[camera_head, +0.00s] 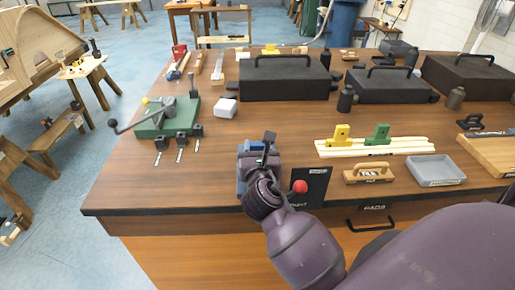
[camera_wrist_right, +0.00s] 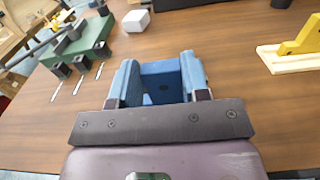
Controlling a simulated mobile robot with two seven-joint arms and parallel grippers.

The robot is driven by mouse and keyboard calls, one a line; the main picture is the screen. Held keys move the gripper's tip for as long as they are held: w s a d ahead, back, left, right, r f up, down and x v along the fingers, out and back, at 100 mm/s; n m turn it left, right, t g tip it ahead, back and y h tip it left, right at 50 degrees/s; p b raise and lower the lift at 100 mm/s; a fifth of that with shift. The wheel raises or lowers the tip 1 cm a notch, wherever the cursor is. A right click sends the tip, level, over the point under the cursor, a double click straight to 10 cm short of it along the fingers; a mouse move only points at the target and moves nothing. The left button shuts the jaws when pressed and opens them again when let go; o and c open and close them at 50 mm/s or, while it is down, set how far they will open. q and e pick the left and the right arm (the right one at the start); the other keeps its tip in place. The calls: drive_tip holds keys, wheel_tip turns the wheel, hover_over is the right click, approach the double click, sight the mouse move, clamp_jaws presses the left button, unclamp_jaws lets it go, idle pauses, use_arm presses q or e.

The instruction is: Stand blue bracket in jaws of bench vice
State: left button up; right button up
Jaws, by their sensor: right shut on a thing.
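The blue bracket (camera_head: 243,168) is at my right gripper (camera_head: 262,150), near the table's front edge in the head view. In the right wrist view my right gripper (camera_wrist_right: 159,85) is shut on the blue bracket (camera_wrist_right: 160,68), and a small dark hole shows in its face. I cannot tell whether it touches the table. A green device with a lever handle (camera_head: 165,118), apparently the bench vice, stands to the left and farther back, apart from the bracket. Its green body also shows in the right wrist view (camera_wrist_right: 84,40). Its jaws are not clear. My left gripper is not in view.
Several black clamp-like pieces (camera_head: 181,141) lie before the green device. A white block (camera_head: 225,107) and black toolbox (camera_head: 284,79) are behind the gripper. A dark panel (camera_head: 311,188) and red knob (camera_head: 300,186) are close on the right. The left front tabletop is clear.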

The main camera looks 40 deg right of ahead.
drive_tip(key=shift+f, duration=0.1)
drive_tip(key=o, duration=1.1)
drive_tip(key=v, duration=1.2)
drive_tip(key=shift+a, duration=0.1)
